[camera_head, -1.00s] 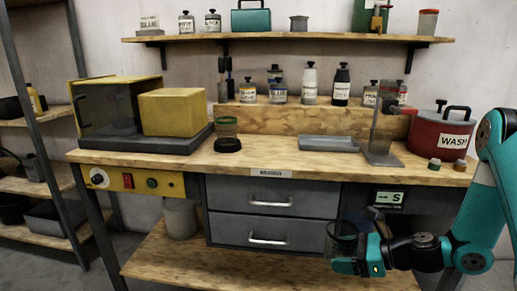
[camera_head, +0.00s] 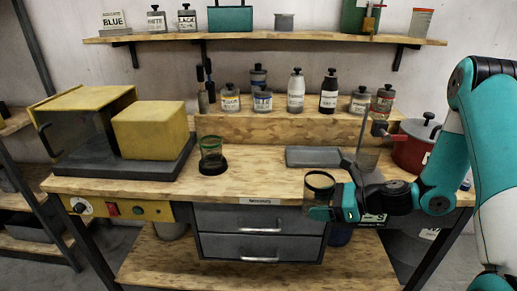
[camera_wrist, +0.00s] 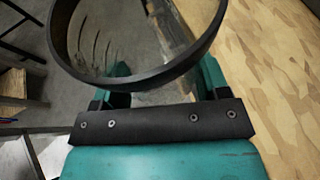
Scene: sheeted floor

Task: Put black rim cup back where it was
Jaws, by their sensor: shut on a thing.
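A clear cup with a black rim (camera_head: 319,181) is in my gripper (camera_head: 328,212), at the front edge of the workbench, right of its middle. In the wrist view the cup's black rim (camera_wrist: 150,78) shows large and tilted above the jaws, and the cup looks empty. My gripper in the wrist view (camera_wrist: 160,92) is shut on the cup. The cup's lower part is partly hidden by the jaws. A second clear cup with a green rim (camera_head: 211,147) stands on a round black base on the bench, left of the middle.
A grey tray (camera_head: 313,157) lies on the bench behind the held cup. A red pot (camera_head: 408,155) stands at the right. A yellow box and machine (camera_head: 150,130) fill the left. Bottles (camera_head: 296,90) line the back riser. Bench wood between green-rimmed cup and tray is clear.

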